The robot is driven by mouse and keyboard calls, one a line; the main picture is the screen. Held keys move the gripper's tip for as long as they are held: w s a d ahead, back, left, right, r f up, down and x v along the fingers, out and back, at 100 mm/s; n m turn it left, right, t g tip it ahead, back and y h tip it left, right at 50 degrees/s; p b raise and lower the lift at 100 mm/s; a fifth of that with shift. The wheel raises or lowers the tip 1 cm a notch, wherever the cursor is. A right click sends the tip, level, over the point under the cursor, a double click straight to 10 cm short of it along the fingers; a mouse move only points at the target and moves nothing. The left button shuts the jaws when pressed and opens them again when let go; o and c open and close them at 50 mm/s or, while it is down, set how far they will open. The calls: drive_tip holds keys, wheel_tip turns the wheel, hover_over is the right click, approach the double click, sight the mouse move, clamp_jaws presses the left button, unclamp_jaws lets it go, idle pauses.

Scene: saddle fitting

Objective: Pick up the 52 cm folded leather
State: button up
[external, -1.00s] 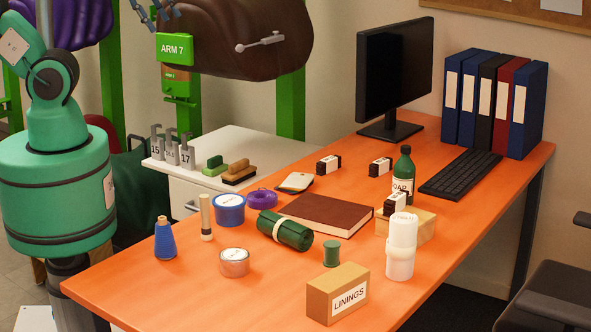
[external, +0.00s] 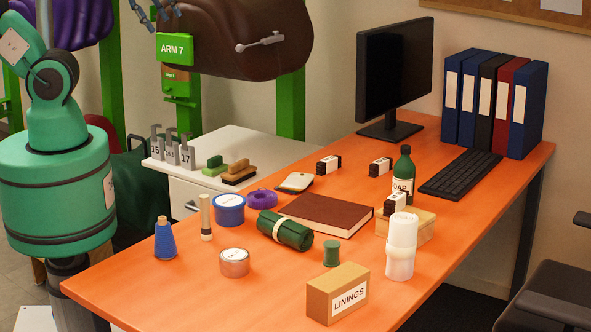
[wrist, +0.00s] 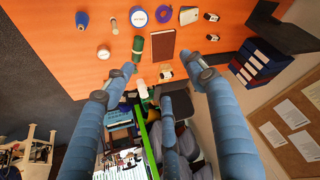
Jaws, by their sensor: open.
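Three small dark folded leathers with white paper bands lie on the orange desk. One (external: 328,164) is at the back left, one (external: 380,166) is right of it, and one (external: 396,201) rests on a tan box (external: 420,224). Their labels are too small to read, so I cannot tell which is 52 cm. Two also show in the wrist view, at the upper right (wrist: 210,17) and below it (wrist: 212,37). My gripper (wrist: 162,65) has its blue fingers spread and empty, apart from the desk items. Its fingertips (external: 153,12) show at the top left of the external view.
A soap bottle (external: 403,178) and white roll (external: 401,250) stand close to the tan box. A brown book-like item (external: 325,214), green roll (external: 285,230) and LININGS box (external: 337,293) are on the desk. A monitor (external: 394,75) stands behind.

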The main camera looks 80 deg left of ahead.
drive_tip(key=w+a+f+n+y+b, duration=0.1)
drive_tip(key=w+a+f+n, duration=0.2)
drive_tip(key=w, duration=0.6)
drive_tip(key=w+a+f+g, duration=0.1)
drive_tip(key=w+a+f, duration=0.25)
drive_tip(key=w, duration=0.55)
drive_tip(key=w+a+f+n+y+b, duration=0.1)
drive_tip(key=w+a+f+n, duration=0.2)
drive_tip(key=w, duration=0.6)
drive_tip(key=w+a+f, duration=0.4)
drive_tip(key=w+f, duration=0.1)
drive_tip(key=f, duration=0.4)
drive_tip(key=w+a+f+n, duration=0.1)
drive_tip(key=w+a+f, duration=0.3)
drive_tip(key=f, duration=0.6)
drive_tip(key=w+a+f+g+b, duration=0.1)
drive_tip(key=w+a+f, duration=0.3)
drive_tip(key=w+f, duration=0.4)
drive_tip(key=shift+w+a+f+n+y, duration=0.25)
drive_tip(key=shift+f+n+y, duration=0.15)
drive_tip(key=shift+f, duration=0.4)
drive_tip(key=b, duration=0.2)
hover_over(323, 162)
drive_tip(key=shift+f, duration=3.95)
